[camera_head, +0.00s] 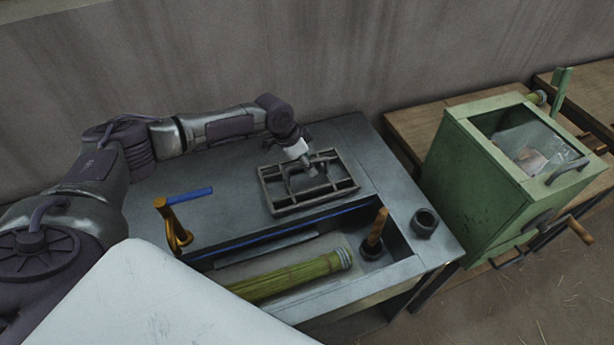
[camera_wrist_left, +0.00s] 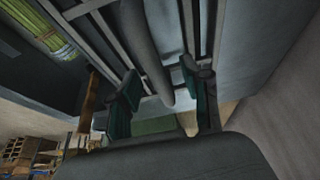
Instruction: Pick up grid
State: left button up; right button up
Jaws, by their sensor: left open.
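The grid (camera_head: 340,184) is a dark grey metal frame with bars and a raised handle. It lies on the dark metal workbench in the head view, behind the bench's recess. My left gripper (camera_head: 312,172) is over the grid at its raised handle. In the left wrist view my left gripper (camera_wrist_left: 160,92) is open, with a dark round bar of the grid (camera_wrist_left: 145,45) running between its two fingers. I cannot tell whether the fingers touch the bar. My right gripper is not in view.
The workbench (camera_head: 235,180) has a recess with a green broom bundle (camera_head: 290,277) and a wooden-handled tool (camera_head: 377,228). A yellow clamp with a blue handle (camera_head: 180,215) stands at left. A black ring (camera_head: 425,222) sits at right. A green box machine (camera_head: 480,185) stands beyond.

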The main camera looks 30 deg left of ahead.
pick_arm(q)
jog(key=shift+f, duration=0.25)
dwell(0.3)
grip_shut()
jog(key=shift+w+r, duration=0.1)
dwell(0.4)
